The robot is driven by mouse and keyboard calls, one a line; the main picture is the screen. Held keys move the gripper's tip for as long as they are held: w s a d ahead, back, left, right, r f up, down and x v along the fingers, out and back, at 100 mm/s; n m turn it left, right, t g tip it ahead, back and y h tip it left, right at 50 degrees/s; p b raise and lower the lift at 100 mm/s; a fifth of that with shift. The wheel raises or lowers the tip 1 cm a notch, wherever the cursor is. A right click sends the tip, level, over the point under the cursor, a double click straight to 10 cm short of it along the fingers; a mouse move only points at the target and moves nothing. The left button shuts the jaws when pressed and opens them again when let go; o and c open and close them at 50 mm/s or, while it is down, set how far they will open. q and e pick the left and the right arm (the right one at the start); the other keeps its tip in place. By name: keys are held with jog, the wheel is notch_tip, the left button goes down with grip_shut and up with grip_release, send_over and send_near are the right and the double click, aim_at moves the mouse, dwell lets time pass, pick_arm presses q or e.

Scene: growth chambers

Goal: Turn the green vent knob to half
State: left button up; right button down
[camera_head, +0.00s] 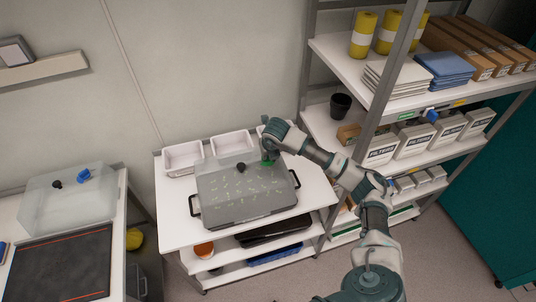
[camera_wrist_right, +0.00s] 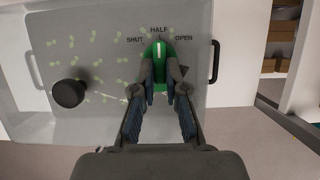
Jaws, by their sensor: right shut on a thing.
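The green vent knob (camera_wrist_right: 160,47) sits on the clear lid (camera_wrist_right: 100,50) of a tray, below printed SHUT, HALF and OPEN marks. Its white line points up, about toward HALF. My right gripper (camera_wrist_right: 160,85) is shut on the green knob, one finger on each side, hiding its lower part. In the head view the right gripper (camera_head: 268,153) reaches the far right part of the lid (camera_head: 245,205), and a bit of green knob (camera_head: 267,161) shows beneath it. My left gripper is not in view.
A black round knob (camera_wrist_right: 68,93) stands on the same lid. White bins (camera_head: 183,157) stand behind the tray on the white bench (camera_head: 172,212). A shelf rack with filter boxes (camera_head: 414,141) is at the right. Another clear lid with a blue knob (camera_head: 83,175) is at the left.

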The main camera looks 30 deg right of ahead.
jog(key=c, duration=1.2)
grip_release()
jog(key=v, duration=1.1)
jog(key=shift+s+r, duration=0.2)
jog(key=shift+r, duration=0.15)
jog(key=shift+f, duration=0.1)
